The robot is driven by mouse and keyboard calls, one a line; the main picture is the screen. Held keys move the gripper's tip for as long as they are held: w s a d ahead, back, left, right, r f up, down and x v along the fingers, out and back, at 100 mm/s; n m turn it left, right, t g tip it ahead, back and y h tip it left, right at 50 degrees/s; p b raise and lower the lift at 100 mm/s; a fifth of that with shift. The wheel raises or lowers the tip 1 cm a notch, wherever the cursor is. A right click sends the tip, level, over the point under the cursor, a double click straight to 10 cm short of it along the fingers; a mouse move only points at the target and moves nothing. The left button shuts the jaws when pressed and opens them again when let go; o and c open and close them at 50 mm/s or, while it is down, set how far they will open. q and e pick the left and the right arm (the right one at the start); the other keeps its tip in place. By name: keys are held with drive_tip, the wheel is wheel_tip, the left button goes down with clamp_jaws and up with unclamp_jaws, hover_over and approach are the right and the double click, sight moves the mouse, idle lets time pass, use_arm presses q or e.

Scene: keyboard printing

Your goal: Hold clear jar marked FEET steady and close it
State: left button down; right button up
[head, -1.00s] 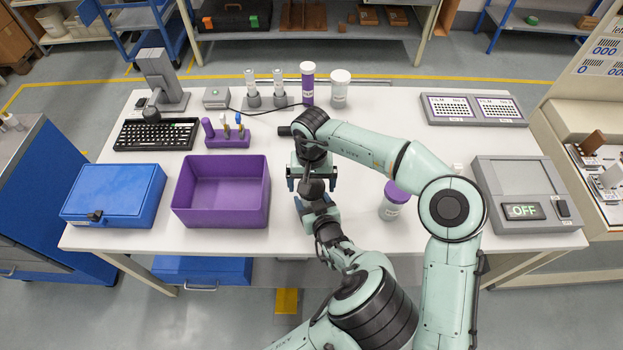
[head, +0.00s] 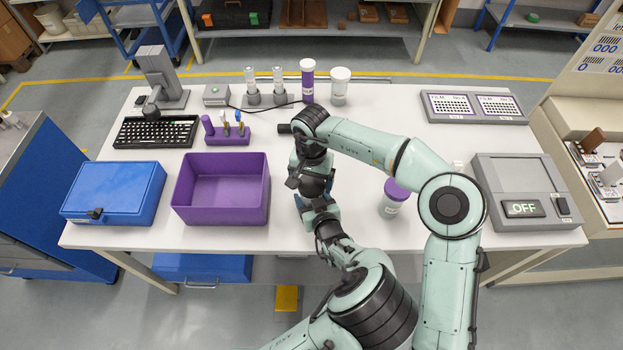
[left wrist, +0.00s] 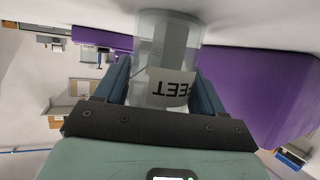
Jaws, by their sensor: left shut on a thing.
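The clear jar (left wrist: 152,45) with a white label reading FEET (left wrist: 172,90) shows upside down in the left wrist view, between the two fingers of my left gripper. In the head view my left gripper (head: 318,212) is low over the front middle of the table, shut on the jar. My right gripper (head: 311,182) is right above and behind it, pointing down. The arms hide the jar in the head view. The jar's top and any lid are hidden, and I cannot tell whether the right fingers are open or shut.
A purple bin (head: 221,222) stands just left of the grippers, with a blue case (head: 114,194) beyond. A purple-lidded jar (head: 394,198) stands to the right. A white-lidded jar (head: 340,90) and a purple tube (head: 307,92) stand at the back. A grey OFF box (head: 520,175) is at far right.

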drive_tip(key=shift+o, duration=0.4)
drive_tip(key=shift+r, duration=2.25)
drive_tip(key=shift+r+n, duration=1.6)
drive_tip(key=shift+r, duration=0.15)
drive_tip(key=shift+c, duration=0.2)
drive_tip(key=shift+f, duration=0.1)
drive_tip(key=shift+f, duration=3.95)
